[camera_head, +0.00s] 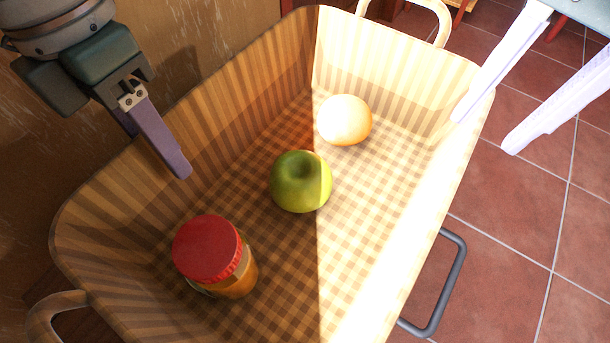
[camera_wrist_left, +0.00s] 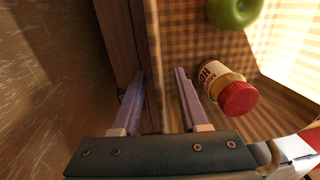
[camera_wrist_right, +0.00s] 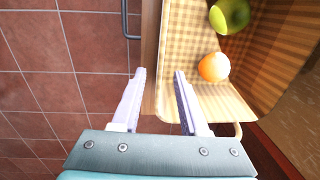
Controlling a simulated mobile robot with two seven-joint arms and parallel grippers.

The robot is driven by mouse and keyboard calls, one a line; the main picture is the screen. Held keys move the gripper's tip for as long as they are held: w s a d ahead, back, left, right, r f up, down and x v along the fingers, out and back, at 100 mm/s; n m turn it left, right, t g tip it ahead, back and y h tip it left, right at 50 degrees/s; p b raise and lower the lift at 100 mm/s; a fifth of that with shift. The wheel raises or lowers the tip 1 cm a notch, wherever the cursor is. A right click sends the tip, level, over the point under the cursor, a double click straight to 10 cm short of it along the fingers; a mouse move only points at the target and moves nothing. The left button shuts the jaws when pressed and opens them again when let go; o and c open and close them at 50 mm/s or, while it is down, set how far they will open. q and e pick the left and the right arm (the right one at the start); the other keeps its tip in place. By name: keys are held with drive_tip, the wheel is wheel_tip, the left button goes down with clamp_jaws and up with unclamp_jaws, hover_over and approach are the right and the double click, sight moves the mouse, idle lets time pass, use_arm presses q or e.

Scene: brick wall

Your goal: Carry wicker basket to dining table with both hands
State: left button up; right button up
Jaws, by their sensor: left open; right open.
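The wicker basket (camera_head: 90,215) fills the middle of the head view, with light striped walls and a checked floor. It holds a red-lidded jar (camera_head: 208,250), a green apple (camera_head: 300,182) and an orange (camera_head: 344,120). My left gripper (camera_head: 155,150) is open at the left long wall; in the left wrist view (camera_wrist_left: 160,88) its fingers lie on either side of that wall. My right gripper (camera_head: 483,135) is open at the right wall's far end; in the right wrist view (camera_wrist_right: 157,85) its fingers lie either side of the wall. No dining table is recognisable.
A curved basket handle (camera_head: 55,310) is at the near left, another (camera_head: 440,15) at the far end. A grey metal bar handle (camera_head: 440,285) sticks out below the basket's right side. Red floor tiles (camera_head: 510,220) lie open to the right. A brown wall (camera_head: 200,40) is close on the left.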

sight(198, 197)
use_arm(q)
drive_tip(key=f, duration=0.5)
drive_tip(key=shift+s+d+f, duration=0.15)
drive_tip(key=shift+d+f, duration=0.05)
drive_tip(key=shift+f, duration=0.15)
use_arm(e)
drive_tip(key=f, duration=0.5)
drive_tip(key=shift+w+a+f, duration=0.15)
drive_tip(key=shift+a+f, duration=0.1)
drive_tip(key=shift+f, duration=0.1)
use_arm(q)
clamp_jaws()
use_arm(e)
clamp_jaws()
use_arm(q)
drive_tip(key=shift+r, duration=0.1)
use_arm(e)
drive_tip(key=shift+r, duration=0.1)
